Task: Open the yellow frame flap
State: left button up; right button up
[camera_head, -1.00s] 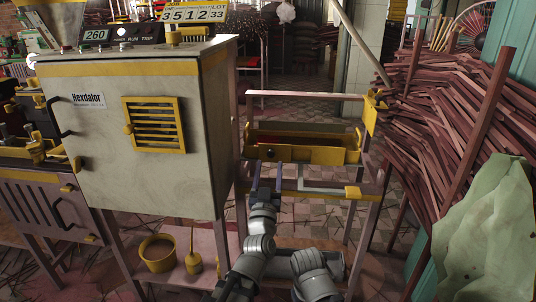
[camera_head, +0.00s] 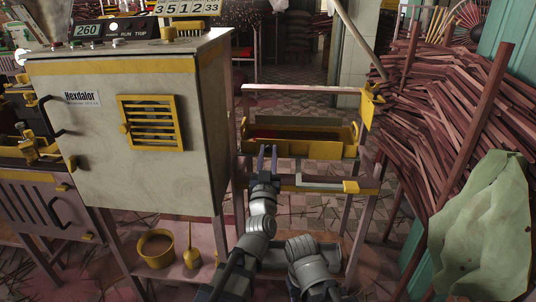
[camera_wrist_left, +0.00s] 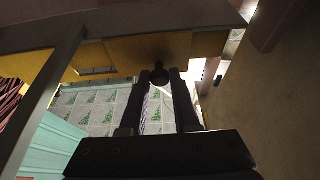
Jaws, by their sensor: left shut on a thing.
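The yellow frame flap (camera_head: 312,149) is the front panel of a yellow box in the pink metal frame, right of the grey cabinet. In the head view it stands roughly upright, and my left gripper (camera_head: 268,152) hides its knob. In the left wrist view the yellow panel (camera_wrist_left: 125,52) spans the top, with a dark round knob (camera_wrist_left: 160,76) between the fingertips of my left gripper (camera_wrist_left: 160,83). The left gripper is shut on this knob.
The grey cabinet (camera_head: 105,170) stands close on the left of my left arm. A pink frame bar with a yellow block (camera_head: 351,187) runs below the flap. Piled red sticks (camera_head: 450,120) and a green sack (camera_head: 485,230) fill the right side. Patterned floor lies beyond.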

pick_arm(q)
grip_shut()
jog(key=shift+f, duration=0.1)
